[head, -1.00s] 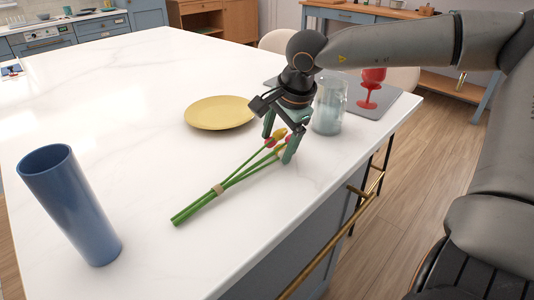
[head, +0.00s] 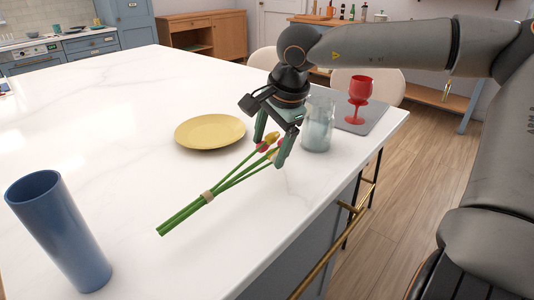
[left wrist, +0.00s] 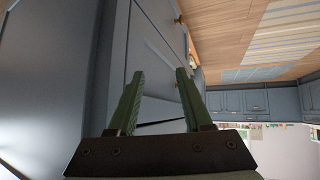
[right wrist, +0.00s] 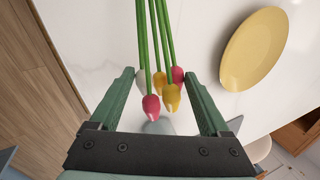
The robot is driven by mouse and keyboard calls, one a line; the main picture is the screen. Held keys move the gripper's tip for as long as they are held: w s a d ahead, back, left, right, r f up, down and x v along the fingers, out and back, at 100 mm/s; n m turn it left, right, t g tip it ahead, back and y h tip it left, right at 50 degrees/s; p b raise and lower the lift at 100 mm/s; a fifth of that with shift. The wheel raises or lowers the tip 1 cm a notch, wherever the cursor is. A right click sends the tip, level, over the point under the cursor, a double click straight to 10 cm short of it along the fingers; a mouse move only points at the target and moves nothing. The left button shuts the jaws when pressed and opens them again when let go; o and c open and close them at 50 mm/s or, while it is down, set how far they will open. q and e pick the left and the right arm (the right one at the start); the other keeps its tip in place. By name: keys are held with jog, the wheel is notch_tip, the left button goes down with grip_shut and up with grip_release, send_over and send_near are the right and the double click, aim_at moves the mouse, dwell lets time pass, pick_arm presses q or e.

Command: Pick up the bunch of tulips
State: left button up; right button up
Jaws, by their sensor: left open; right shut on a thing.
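The bunch of tulips (head: 226,184) has green stems tied with a tan band, and red, yellow and pale heads. My right gripper (head: 269,153) is shut on it close to the heads, with the stems slanting down to the lower left. The bunch appears slightly above the white worktop. In the right wrist view the tulip heads (right wrist: 171,95) lie between the two fingers and the stems run away upward. My left gripper (left wrist: 160,74) is open and empty in the left wrist view, facing blue-grey cabinet fronts; it does not show in the head view.
A tall blue vase (head: 62,232) stands at the left front of the worktop (head: 120,130). A yellow plate (head: 210,132) lies behind the tulips. A glass jar (head: 318,128) stands close right of my right gripper. A red goblet (head: 360,92) stands on a grey mat (head: 376,115).

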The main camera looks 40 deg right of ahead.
jog(key=s+a+r, duration=0.2)
jog(key=s+r, duration=0.6)
jog(key=s, duration=0.5)
jog(key=shift+r, duration=0.35)
jog(key=shift+f, duration=0.1)
dwell(0.4)
